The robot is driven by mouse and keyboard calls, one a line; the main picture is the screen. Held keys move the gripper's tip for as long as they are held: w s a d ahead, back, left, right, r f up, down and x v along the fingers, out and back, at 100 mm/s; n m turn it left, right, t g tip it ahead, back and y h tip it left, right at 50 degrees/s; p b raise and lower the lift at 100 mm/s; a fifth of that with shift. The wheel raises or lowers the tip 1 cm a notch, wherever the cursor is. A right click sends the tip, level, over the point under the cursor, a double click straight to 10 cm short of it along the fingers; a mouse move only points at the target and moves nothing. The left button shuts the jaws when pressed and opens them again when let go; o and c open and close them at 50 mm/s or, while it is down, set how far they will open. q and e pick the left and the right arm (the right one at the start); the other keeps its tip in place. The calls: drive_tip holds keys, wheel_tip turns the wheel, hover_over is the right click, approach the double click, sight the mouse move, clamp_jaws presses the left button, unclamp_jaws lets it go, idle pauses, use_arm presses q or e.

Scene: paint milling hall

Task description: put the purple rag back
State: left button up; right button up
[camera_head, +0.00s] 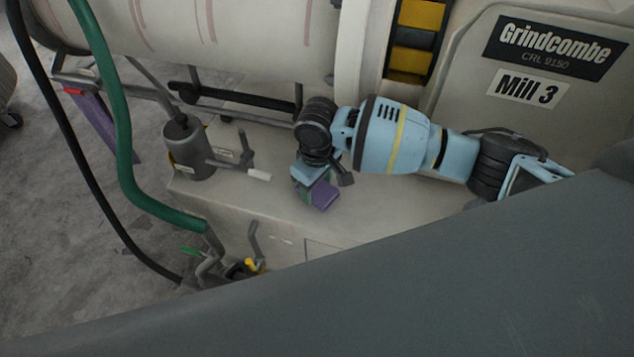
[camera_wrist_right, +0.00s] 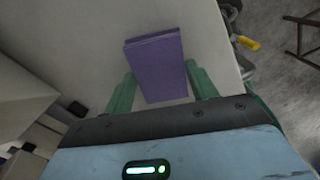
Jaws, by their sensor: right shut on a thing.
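The purple rag (camera_head: 325,195) is a small folded, block-like piece. It is held at the tip of my right gripper (camera_head: 314,189), over the pale ledge (camera_head: 375,217) of the mill. In the right wrist view the rag (camera_wrist_right: 157,62) lies between the two green fingers of the gripper (camera_wrist_right: 161,82), which are shut on it. The rag's far end sticks out past the fingers. I cannot tell whether it touches the ledge. My left gripper is in neither view.
A grey cylinder with a valve handle (camera_head: 189,150) stands on the ledge, left of my gripper. Green (camera_head: 122,140) and black hoses run down at the left. A yellow-tipped lever (camera_head: 251,265) sits below the ledge. A purple strip (camera_head: 108,127) hangs from a rail at left.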

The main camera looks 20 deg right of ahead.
sight(317, 188)
drive_tip(key=shift+f, duration=0.1)
drive_tip(key=o, duration=0.9)
drive_tip(key=shift+o, duration=0.2)
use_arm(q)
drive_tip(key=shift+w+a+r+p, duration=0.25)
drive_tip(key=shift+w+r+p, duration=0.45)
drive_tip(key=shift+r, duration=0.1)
use_arm(e)
wheel_tip(317, 188, up, 12)
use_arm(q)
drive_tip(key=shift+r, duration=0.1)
